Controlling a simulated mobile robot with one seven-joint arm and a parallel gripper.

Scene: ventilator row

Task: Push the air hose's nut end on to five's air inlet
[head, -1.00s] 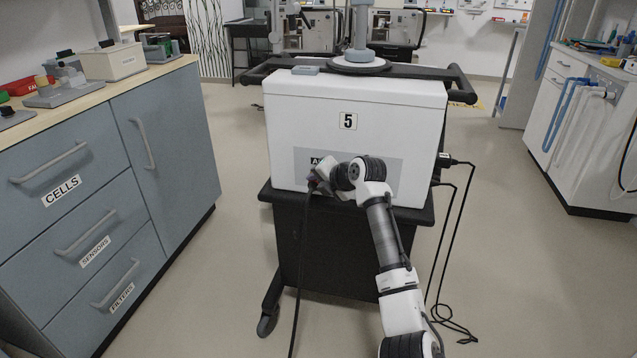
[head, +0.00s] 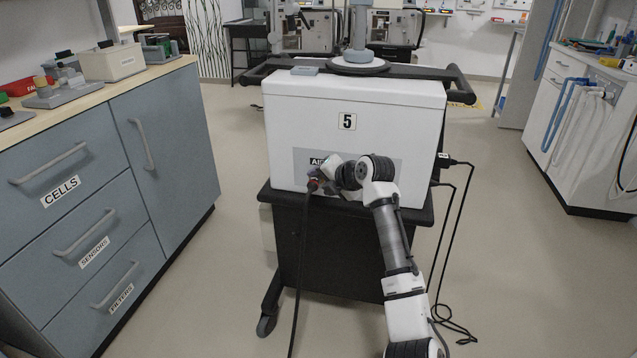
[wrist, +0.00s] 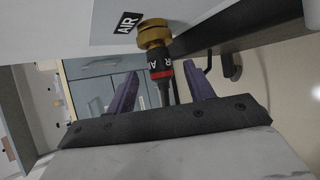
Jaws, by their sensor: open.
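Ventilator five is a white box (head: 350,95) marked 5, on a black cart. Its front bears an AIR label (head: 318,161), which also shows in the wrist view (wrist: 128,22). Beside that label, a brass nut end (wrist: 154,35) meets the white front in line with the hose. The inlet behind it is hidden, and I cannot tell how fully it is seated. A red and black collar marked AIR (wrist: 160,68) follows the brass. The black air hose (head: 301,260) hangs to the floor. My gripper (wrist: 161,70) is open, its purple fingers apart on either side of the collar.
Black cables (head: 462,205) hang from the box's right side. A blue-grey drawer cabinet (head: 165,150) stands at left and a white cabinet (head: 575,130) at right. Open floor (head: 240,150) lies between the cart and both cabinets.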

